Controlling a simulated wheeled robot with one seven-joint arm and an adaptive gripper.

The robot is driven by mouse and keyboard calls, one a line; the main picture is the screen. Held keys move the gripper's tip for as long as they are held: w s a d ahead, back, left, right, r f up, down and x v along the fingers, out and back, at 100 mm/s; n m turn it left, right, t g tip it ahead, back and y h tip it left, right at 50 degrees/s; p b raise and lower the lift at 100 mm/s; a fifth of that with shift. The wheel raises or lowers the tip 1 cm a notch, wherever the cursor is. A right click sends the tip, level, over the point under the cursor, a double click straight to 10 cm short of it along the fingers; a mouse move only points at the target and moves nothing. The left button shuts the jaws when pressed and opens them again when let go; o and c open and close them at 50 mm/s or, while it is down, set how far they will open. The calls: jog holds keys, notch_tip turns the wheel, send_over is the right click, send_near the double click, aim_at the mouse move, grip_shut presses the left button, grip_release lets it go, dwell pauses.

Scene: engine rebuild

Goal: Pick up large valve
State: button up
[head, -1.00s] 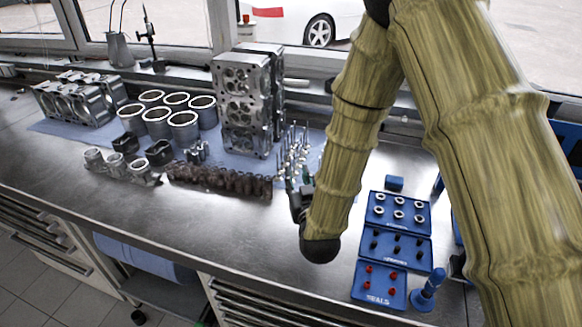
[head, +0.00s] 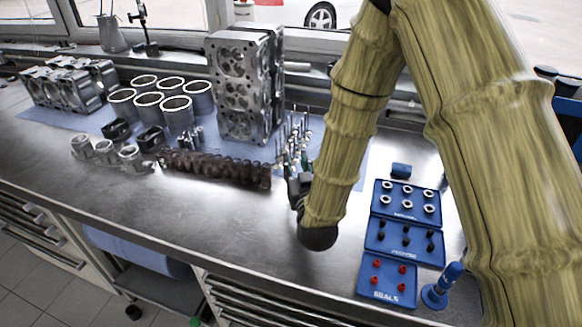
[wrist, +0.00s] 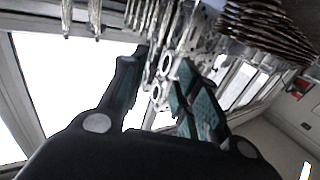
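Several slim metal valves (head: 296,140) stand upright in a cluster on the blue mat, right of the cylinder head. I cannot tell which is the large valve. My gripper (head: 294,176) is low at the front of this cluster in the head view, partly hidden by my arm. In the wrist view my gripper (wrist: 158,75) has its two dark, green-padded fingers apart. Valve stems (wrist: 158,30) show beyond and between the fingertips, close to them. I see no valve clearly clamped.
A row of dark springs (head: 215,168) lies just left of the valves. The tall cylinder head (head: 240,85) stands behind. Blue seal trays (head: 390,279) and a blue stamp-like tool (head: 436,288) are on the right. The bench front (head: 215,225) is clear.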

aim_at(290, 141)
jog(key=shift+w+a+p, duration=0.25)
jog(key=shift+w+p, duration=0.45)
jog(key=shift+w, duration=1.05)
jog(key=shift+w+a+p, duration=0.3)
jog(key=shift+w+p, duration=0.35)
jog(key=shift+w, duration=1.15)
jog(key=shift+w+a+p, duration=0.25)
jog(key=shift+w+p, duration=0.45)
jog(key=shift+w, duration=1.05)
grip_shut()
